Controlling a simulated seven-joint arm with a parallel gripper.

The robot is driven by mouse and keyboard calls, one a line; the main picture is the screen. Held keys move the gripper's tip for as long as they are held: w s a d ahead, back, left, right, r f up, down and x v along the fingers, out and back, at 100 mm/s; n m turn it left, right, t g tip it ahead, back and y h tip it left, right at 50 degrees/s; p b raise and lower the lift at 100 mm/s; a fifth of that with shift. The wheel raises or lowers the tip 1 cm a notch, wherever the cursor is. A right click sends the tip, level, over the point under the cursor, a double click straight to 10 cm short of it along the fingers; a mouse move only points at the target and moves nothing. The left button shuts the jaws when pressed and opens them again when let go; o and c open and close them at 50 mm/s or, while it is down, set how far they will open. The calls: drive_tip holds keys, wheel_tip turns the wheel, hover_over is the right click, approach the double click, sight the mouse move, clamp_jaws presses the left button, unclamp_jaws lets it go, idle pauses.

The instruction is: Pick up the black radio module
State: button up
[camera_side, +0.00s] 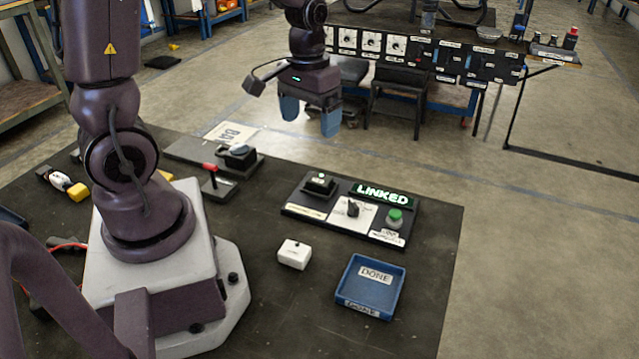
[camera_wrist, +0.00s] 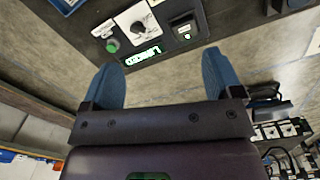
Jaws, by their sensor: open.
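A small black block that looks like the radio module (camera_side: 320,183) sits on the left end of a dark panel (camera_side: 295,209). It has a small pale label on top. In the wrist view it shows as a black block (camera_wrist: 184,27) on the panel, beyond the fingertips. My gripper (camera_side: 310,112) hangs in the air above and behind the panel, well apart from the module. Its two blue fingers are spread and empty, as the wrist view (camera_wrist: 159,62) also shows.
The panel also carries a knob (camera_side: 353,208), a green button (camera_side: 394,217) and a lit LINKED sign (camera_side: 384,195). A white box (camera_side: 294,254) and a blue DONE tray (camera_side: 346,297) stand in front. A red-handled lever (camera_side: 212,178) is to the left.

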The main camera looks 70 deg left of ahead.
drive_tip(key=w+a+f+n, duration=0.2)
drive_tip(key=a+f, duration=0.3)
drive_tip(key=f, duration=0.2)
drive_tip(key=n, duration=0.1)
hover_over(319, 179)
wheel_tip(319, 179, down, 7)
drive_tip(key=shift+d+r, duration=0.15)
drive_tip(key=shift+f, duration=2.95)
drive_tip(key=c, duration=1.1)
drive_tip(key=shift+r, duration=0.1)
